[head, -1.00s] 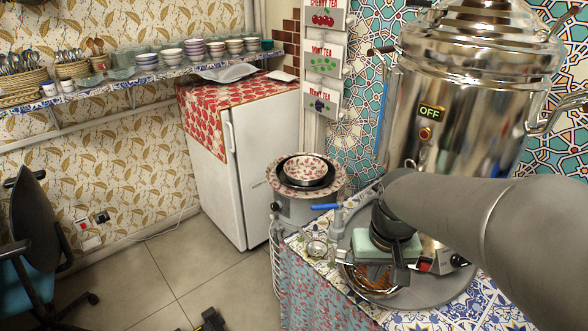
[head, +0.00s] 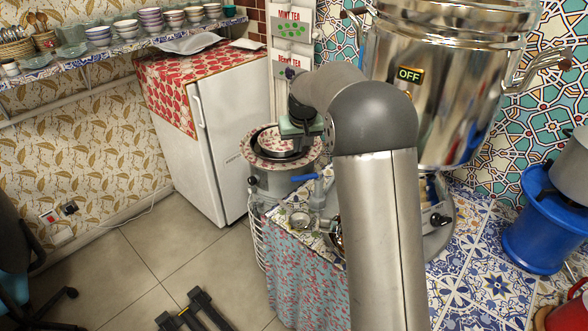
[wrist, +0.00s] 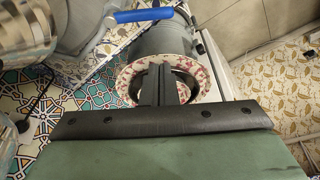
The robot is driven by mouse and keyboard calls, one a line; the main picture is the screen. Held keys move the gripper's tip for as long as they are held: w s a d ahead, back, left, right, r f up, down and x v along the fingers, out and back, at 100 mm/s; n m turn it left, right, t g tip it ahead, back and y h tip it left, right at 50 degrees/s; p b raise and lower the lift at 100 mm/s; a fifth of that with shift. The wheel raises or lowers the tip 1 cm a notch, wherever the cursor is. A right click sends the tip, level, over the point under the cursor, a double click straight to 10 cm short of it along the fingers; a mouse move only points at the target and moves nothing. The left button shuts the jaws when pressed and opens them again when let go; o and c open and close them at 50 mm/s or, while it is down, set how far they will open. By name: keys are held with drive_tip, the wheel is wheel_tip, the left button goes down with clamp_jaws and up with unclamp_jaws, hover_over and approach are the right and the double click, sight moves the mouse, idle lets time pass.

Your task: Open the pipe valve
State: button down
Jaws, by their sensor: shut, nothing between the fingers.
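The pipe valve has a blue lever handle (head: 304,178) on a grey pipe (head: 318,192), at the left edge of the tiled counter. The lever lies roughly level and points left in the head view. In the wrist view the blue lever (wrist: 143,15) shows at the top, left of my fingers. My gripper (head: 306,138) is above the lever in the head view, in front of the patterned bowl. In the wrist view my gripper (wrist: 159,68) has its dark fingers together and empty, apart from the lever. The pipe below the lever is partly hidden.
The patterned basin (head: 263,160) sits on a grey drum (head: 270,185) left of the valve. The large steel samovar (head: 450,80) stands right, with an OFF display. A white fridge (head: 205,145) is behind left.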

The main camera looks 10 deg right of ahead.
sight(307, 177)
drive_tip(key=w+p+x, duration=0.1)
drive_tip(key=p+x, duration=0.1)
drive_tip(key=x, duration=0.9)
drive_tip(key=s, duration=0.2)
drive_tip(key=s+r, duration=0.1)
drive_tip(key=shift+s+d+p, duration=0.1)
drive_tip(key=shift+s+p, duration=0.25)
drive_tip(key=shift+s, duration=0.05)
drive_tip(key=shift+f, duration=0.15)
